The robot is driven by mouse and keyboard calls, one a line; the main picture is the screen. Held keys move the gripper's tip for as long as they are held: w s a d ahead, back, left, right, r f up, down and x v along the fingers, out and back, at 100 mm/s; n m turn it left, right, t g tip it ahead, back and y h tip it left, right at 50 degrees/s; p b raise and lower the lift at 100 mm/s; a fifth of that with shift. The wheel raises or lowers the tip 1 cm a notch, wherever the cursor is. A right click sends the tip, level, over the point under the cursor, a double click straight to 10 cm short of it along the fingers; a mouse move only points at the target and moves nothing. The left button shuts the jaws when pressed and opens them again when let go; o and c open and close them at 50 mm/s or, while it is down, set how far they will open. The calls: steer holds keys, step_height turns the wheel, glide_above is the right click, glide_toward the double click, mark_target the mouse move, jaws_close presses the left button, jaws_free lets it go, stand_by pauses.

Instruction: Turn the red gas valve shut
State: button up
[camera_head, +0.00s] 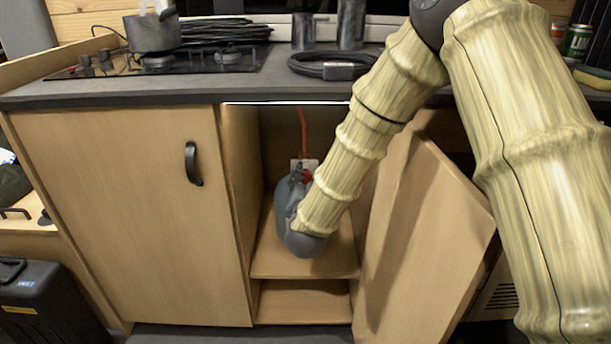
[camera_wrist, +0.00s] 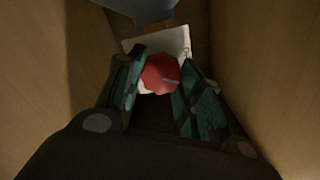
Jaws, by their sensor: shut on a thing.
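The red gas valve (camera_head: 307,176) is inside the open middle cabinet, below a red hose (camera_head: 303,130); most of it is hidden behind my gripper in the head view. In the wrist view the red valve knob (camera_wrist: 160,74) sits between my two fingers, with a white plate (camera_wrist: 172,45) behind it. My gripper (camera_wrist: 157,88) is shut on the knob, one finger on each side. The grey gripper body (camera_head: 290,205) also shows inside the cabinet in the head view. How far the valve is turned cannot be told clearly.
Cabinet walls stand close on both sides of my gripper. A shelf (camera_head: 300,262) lies below it. The countertop above holds a stove (camera_head: 170,62), a pot (camera_head: 152,32) and a coiled black cable (camera_head: 330,66).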

steer(key=shift+f+m, duration=0.1)
steer(key=shift+m, duration=0.5)
steer(key=shift+s, duration=0.1)
steer(key=o, duration=1)
steer(key=shift+o, duration=0.2)
steer(key=shift+s, duration=0.1)
steer(key=s, duration=1.1)
steer(key=shift+s, duration=0.35)
